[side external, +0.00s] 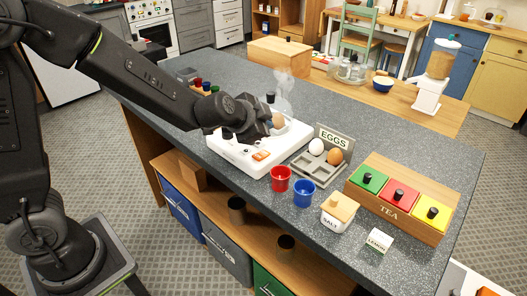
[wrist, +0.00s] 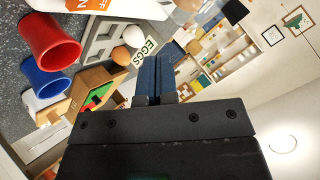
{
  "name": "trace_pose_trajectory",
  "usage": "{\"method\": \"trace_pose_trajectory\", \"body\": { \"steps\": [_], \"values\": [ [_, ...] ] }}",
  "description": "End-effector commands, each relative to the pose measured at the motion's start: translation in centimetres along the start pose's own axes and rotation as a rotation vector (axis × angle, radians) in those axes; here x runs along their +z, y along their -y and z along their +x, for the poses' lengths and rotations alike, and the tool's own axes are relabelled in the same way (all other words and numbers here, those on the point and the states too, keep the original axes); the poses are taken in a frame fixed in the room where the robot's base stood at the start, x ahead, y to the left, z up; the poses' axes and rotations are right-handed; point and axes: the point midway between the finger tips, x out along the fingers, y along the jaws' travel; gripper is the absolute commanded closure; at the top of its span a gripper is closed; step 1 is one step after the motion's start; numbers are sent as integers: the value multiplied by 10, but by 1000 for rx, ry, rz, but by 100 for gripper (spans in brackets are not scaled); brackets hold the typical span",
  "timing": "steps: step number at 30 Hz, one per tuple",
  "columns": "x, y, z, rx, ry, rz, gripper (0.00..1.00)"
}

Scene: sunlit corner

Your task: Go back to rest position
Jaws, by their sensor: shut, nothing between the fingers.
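My gripper (side external: 266,124) is at the white appliance (side external: 240,154), with its dark fingers over or in front of the back part; the exact gap is hidden. In the wrist view the blue-lit fingers of my gripper (wrist: 157,62) are together with nothing between them.
An egg tray (side external: 306,168) with a white egg and a brown egg stands right of the appliance. Red cup (side external: 281,178), blue cup (side external: 304,193), salt box (side external: 338,211) and tea box (side external: 400,205) stand along the front. The counter (side external: 385,130) behind is clear.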

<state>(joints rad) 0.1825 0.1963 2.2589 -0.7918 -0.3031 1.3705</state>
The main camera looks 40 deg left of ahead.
Motion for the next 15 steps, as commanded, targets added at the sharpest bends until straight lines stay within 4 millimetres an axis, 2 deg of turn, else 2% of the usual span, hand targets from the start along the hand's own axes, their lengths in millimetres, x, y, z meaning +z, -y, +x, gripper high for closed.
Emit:
{"method": "trace_pose_trajectory", "body": {
  "steps": [2, 5, 10, 15],
  "values": [
    [-2, 1, -6, 10, -10, -15, 100],
    [-9, 3, -26, 58, -39, -73, 100],
    [-11, 0, -95, 209, -57, -239, 100],
    [20, -11, -166, 310, 55, -402, 100]
  ]
}}
